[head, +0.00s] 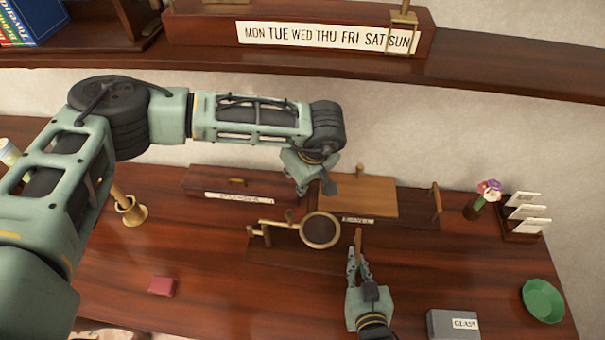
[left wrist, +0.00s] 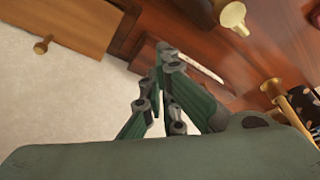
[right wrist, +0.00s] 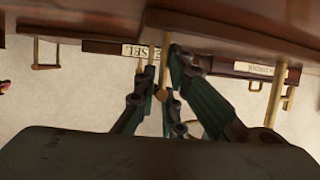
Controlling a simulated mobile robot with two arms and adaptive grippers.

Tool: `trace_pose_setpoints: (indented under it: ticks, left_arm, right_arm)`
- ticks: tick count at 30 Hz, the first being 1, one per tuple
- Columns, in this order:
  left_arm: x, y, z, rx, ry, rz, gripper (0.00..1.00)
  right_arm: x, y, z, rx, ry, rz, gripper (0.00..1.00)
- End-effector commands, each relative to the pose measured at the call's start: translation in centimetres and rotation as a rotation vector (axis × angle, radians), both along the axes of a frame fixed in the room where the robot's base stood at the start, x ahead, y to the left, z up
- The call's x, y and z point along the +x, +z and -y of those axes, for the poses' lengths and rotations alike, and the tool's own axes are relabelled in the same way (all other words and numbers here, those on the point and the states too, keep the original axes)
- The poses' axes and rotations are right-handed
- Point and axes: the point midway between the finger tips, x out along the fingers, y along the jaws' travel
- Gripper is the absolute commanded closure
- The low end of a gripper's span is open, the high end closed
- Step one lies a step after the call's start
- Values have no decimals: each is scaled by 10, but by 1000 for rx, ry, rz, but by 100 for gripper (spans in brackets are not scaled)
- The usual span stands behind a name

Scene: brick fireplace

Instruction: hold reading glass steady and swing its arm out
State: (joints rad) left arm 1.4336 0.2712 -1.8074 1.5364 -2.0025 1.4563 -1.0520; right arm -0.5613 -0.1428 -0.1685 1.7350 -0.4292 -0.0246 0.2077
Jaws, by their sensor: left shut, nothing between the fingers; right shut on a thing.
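The reading glass (head: 320,230) is a dark round lens in a brass ring, on a brass arm (head: 280,226) reaching left over a dark wooden base (head: 272,254). My right gripper (head: 357,256) is shut on an upright brass bar (head: 358,238) at the base's right end; the bar also shows between the fingers in the right wrist view (right wrist: 150,78). My left gripper (head: 317,187) is shut and empty, behind and above the lens, apart from it in the picture. Its closed fingers show in the left wrist view (left wrist: 165,62).
Behind stand a long labelled box (head: 240,184) and a light wooden panel (head: 365,195) with a brass knob. A flower pot (head: 473,211), card holder (head: 522,226), green bowl (head: 543,300), grey box (head: 440,324) and red block (head: 162,286) surround it. The front-left desk has free room.

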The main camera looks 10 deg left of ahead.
Motion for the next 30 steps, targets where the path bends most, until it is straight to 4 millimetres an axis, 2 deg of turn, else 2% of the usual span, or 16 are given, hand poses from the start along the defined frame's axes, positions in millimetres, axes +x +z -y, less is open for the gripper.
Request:
trace_pose_setpoints:
  ticks: [1, 6, 9, 15, 30]
  left_arm:
    - [2, -12, -3, 1, 3, -2, 100]
    - [10, -45, -11, 0, 3, -3, 100]
    - [-4, -41, 5, -2, -5, -2, 100]
    - [-17, -40, 16, -1, 0, 0, 100]
    - [-20, -40, 18, -2, -6, -1, 100]
  right_arm:
    - [0, 0, 1, -7, 2, 1, 100]
    - [0, 0, 1, -7, 2, 1, 100]
    - [0, 0, 1, -7, 2, 1, 100]
    - [0, 0, 1, -7, 2, 1, 100]
    - [0, 0, 1, -6, 1, 2, 100]
